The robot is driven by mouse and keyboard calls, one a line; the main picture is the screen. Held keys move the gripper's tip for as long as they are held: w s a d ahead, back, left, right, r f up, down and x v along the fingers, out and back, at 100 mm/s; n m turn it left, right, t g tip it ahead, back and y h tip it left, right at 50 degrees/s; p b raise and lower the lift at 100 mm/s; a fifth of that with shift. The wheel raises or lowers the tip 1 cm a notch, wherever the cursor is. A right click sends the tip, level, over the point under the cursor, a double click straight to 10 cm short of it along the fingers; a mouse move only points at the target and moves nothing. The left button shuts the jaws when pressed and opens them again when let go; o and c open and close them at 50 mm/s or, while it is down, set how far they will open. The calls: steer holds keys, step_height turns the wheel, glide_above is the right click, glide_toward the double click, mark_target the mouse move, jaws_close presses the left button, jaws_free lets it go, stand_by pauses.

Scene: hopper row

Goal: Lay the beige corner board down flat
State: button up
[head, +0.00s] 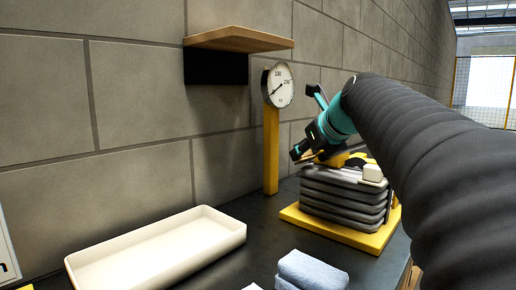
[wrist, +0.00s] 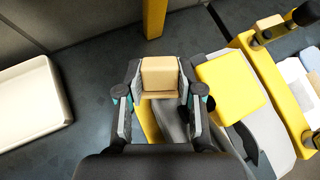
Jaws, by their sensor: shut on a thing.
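The beige corner board (wrist: 160,76) is between the fingers of my gripper (wrist: 160,92) in the wrist view. It shows as a short, angled beige piece, with one face toward the camera and a lip below it. My gripper is shut on it. In the head view my gripper (head: 303,153) hangs tilted just above the left side of a grey stack (head: 340,195). The board is mostly hidden there. I cannot tell whether it touches the stack.
The grey stack stands on a yellow base (head: 345,234). A yellow block (wrist: 230,84) is close right of my gripper in the wrist view. A dial gauge (head: 279,84) on a yellow post stands behind, below a wooden shelf (head: 238,39). A white tray (head: 160,250) and blue cloths (head: 312,268) are nearer.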

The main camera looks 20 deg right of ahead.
steer(key=o, duration=1)
steer(key=shift+r, duration=0.1)
steer(key=v, duration=1.2)
steer(key=shift+a, duration=0.1)
